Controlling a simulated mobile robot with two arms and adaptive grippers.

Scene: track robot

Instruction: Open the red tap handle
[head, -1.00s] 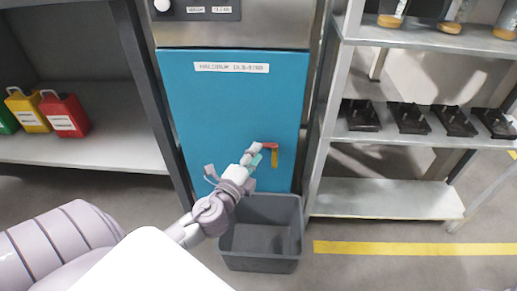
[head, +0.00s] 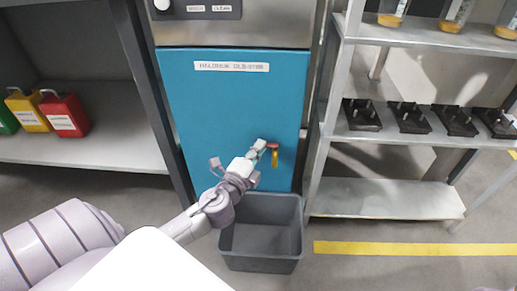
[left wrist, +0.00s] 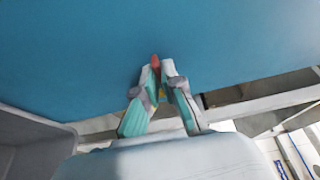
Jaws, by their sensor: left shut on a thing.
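The red tap handle (head: 273,146) sits on top of a brass-yellow tap (head: 275,160) on the front of a blue cabinet (head: 220,110). My left gripper (head: 263,152) is at the handle's left end. In the left wrist view, the fingers of my left gripper (left wrist: 160,68) are close together on the red handle (left wrist: 155,61), with only its red end showing between the tips. Most of the tap is hidden there by the fingers. My right gripper is in neither view.
A grey bin (head: 262,235) stands on the floor below the tap. Metal shelving (head: 390,198) with black stands is at the right. A dark shelf unit (head: 90,140) with red (head: 64,115) and yellow (head: 27,112) jugs is at the left.

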